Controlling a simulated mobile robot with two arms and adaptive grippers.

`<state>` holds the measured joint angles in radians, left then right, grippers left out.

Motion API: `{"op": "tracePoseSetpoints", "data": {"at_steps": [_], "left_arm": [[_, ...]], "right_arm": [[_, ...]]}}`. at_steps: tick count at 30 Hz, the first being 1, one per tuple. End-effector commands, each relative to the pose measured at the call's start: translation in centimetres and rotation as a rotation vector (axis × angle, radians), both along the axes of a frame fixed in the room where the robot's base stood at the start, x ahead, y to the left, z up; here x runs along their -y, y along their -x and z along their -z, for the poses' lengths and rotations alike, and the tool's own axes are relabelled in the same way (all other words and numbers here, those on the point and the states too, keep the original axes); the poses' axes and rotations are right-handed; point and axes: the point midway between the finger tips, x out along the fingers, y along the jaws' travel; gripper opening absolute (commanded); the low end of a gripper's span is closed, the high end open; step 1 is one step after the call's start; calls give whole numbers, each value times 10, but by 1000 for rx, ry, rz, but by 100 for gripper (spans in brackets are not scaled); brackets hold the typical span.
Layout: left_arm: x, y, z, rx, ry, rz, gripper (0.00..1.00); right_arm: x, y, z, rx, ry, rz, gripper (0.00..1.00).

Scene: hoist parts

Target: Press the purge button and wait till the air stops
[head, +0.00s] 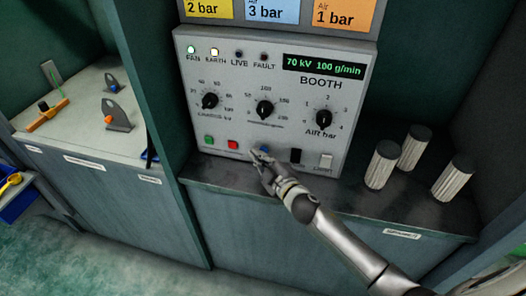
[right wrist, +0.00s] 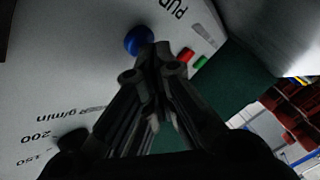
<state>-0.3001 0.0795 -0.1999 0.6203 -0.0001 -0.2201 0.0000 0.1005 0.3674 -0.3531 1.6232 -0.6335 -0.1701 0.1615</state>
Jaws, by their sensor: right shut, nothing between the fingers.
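The booth control panel (head: 350,100) is a grey box with dials, lamps and a green display reading 70 kV 100 g/min. The blue purge button (head: 265,149) is on its lower part, partly hidden by my right gripper (head: 257,156). In the right wrist view, the blue button (right wrist: 138,40) is just beyond the tips of my right gripper (right wrist: 150,55), beside a partly cut-off label starting "PUR". The right gripper is shut and empty. I cannot tell whether its tips touch the button. My left gripper is not in view.
A green button (head: 208,139) and a red button (head: 232,144) are left of the blue one. Three ribbed filter cylinders (head: 382,165) stand on the ledge at right. The FAN and EARTH lamps are lit.

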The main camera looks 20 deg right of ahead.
Motion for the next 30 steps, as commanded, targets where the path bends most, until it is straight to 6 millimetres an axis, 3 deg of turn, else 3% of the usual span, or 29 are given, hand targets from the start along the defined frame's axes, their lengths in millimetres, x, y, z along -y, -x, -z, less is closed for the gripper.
{"op": "tracePoseSetpoints", "data": {"at_steps": [18,30], "left_arm": [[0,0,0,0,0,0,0],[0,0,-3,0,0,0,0]], "right_arm": [[3,-3,0,-1,0,2,0],[-7,11,0,-1,-1,1,0]]}}
